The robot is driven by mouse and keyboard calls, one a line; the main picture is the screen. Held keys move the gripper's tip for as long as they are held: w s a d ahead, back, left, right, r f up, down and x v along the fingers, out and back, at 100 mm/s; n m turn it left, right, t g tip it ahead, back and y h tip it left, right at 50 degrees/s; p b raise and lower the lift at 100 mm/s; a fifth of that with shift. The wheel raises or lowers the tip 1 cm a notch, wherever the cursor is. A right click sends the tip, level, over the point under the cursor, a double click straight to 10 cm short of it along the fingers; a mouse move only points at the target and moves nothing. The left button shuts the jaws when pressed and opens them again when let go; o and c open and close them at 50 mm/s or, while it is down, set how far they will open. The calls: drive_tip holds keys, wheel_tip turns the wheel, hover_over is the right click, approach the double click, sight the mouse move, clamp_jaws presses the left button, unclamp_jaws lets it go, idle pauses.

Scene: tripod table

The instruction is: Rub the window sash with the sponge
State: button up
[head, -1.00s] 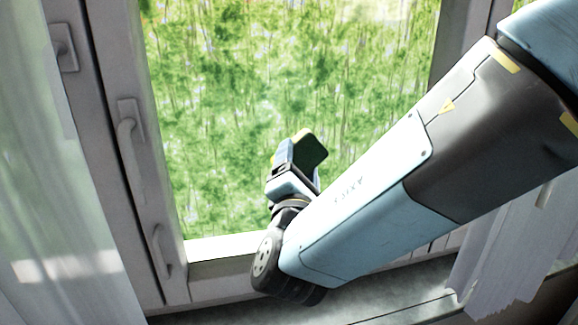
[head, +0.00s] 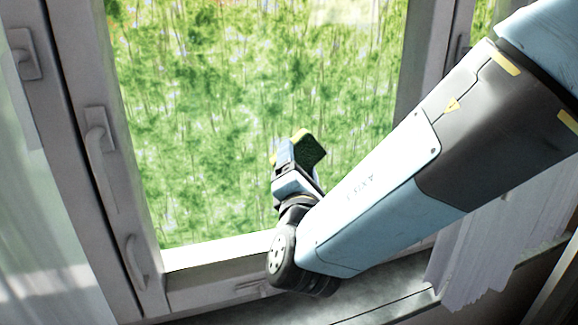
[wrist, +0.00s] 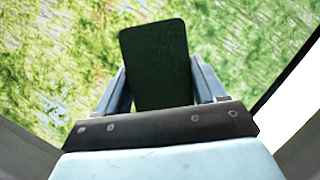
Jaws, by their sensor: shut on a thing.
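My gripper (head: 285,160) is shut on the sponge (head: 309,150), which has a dark green face and a yellow edge. In the wrist view the sponge (wrist: 157,62) sticks out between the two fingers, its dark face toward the camera. The window sash (head: 215,250) is a pale frame around a large pane. In the head view my gripper and the sponge appear in front of the lower part of the pane, above the bottom rail. I cannot tell whether the sponge touches the glass. In the wrist view a pale frame part (wrist: 290,105) runs along the right side.
A handle (head: 100,145) and a smaller catch (head: 134,262) stick out from the frame on the left. A sheer curtain (head: 30,200) hangs at the far left, and a white curtain (head: 480,265) at the lower right. The grey sill (head: 375,305) runs below the window.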

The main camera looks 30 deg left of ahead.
sight(238, 160)
drive_tip(key=shift+w+d, duration=0.7)
drive_tip(key=shift+w, duration=0.1)
drive_tip(key=shift+s+a, duration=1.55)
drive_tip(key=shift+s, duration=0.25)
drive_tip(key=shift+s+a, duration=1.5)
drive_tip(key=shift+s, duration=0.25)
drive_tip(key=shift+s+a, duration=1.55)
drive_tip(key=shift+s, duration=0.25)
drive_tip(key=s+d, duration=0.4)
drive_tip(key=shift+d, duration=0.3)
drive_tip(key=shift+s+d, duration=0.9)
drive_tip(key=shift+d, duration=0.25)
